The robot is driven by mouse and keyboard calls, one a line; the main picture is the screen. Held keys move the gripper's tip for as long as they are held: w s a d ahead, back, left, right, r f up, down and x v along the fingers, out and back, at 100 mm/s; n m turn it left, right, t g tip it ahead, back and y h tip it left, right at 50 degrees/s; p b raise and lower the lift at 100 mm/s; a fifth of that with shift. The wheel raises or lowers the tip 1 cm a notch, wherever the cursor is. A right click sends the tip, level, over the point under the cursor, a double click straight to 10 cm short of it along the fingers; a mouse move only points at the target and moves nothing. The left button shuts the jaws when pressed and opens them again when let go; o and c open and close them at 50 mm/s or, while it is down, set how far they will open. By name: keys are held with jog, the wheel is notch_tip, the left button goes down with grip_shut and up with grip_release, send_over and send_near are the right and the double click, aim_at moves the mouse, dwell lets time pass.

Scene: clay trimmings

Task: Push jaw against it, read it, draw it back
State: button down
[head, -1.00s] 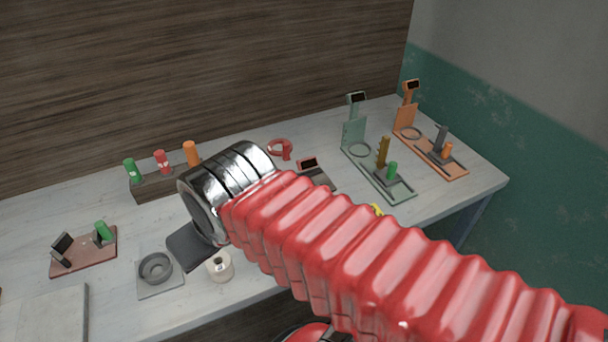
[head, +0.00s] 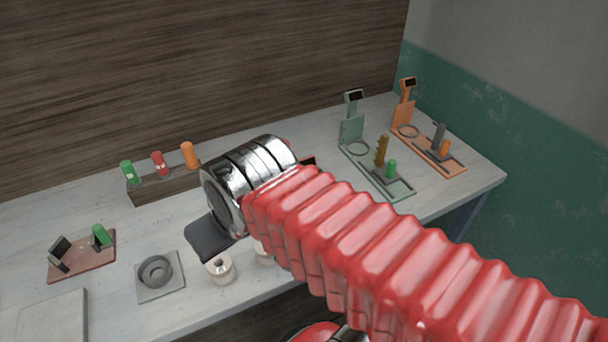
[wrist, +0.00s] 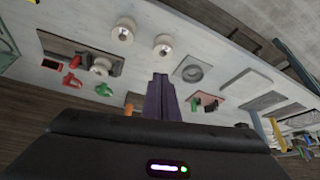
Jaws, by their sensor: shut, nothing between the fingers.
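My gripper (wrist: 160,82) is shut and empty, its dark purple fingers together above the bench in the wrist view; in the head view the fingertips are not clear. A green-grey station (head: 404,190) carries a small screen (head: 354,97), an ochre upright piece (head: 382,150) and a green cylinder (head: 391,168). An orange station (head: 457,168) has a screen (head: 408,83), a dark upright piece (head: 439,134) and an orange cylinder (head: 445,147). A reddish plate (head: 84,264) at left holds a dark screen piece and a green cylinder (head: 102,236). Screen readings are too small to tell.
A rack (head: 150,195) with green, red and orange cylinders stands at the back. A grey ring on a square plate (head: 157,273) and a white spool (head: 221,268) are near the front edge. My arm hides the bench's middle. A wall stands behind the bench.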

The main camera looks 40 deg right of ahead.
jog(key=w+d+f+m+g+y, duration=0.1)
jog(key=w+d, duration=0.3)
jog(key=d, duration=0.4)
jog(key=w+d+f+m+g+y, duration=0.1)
jog(key=w+d, duration=0.4)
jog(key=d, duration=0.4)
jog(key=s+d+f+m+t, duration=0.1)
jog(key=d+f, duration=0.1)
jog(key=d, duration=0.8)
jog(key=s+d+f+m+t+y, duration=0.1)
jog(key=d+f+t, duration=0.1)
jog(key=d, duration=0.8)
jog(key=shift+f, duration=0.6)
jog(key=shift+a, duration=0.1)
jog(key=x, duration=1)
jog(key=shift+w+a+f, duration=0.1)
jog(key=shift+w+a, duration=0.05)
jog(key=shift+a, duration=0.05)
jog(key=shift+w+a, duration=0.25)
jog(key=shift+a, duration=0.25)
jog(key=shift+w+a, duration=0.25)
jog(key=shift+a, duration=0.3)
jog(key=shift+w+a, duration=0.3)
jog(key=shift+a, duration=0.25)
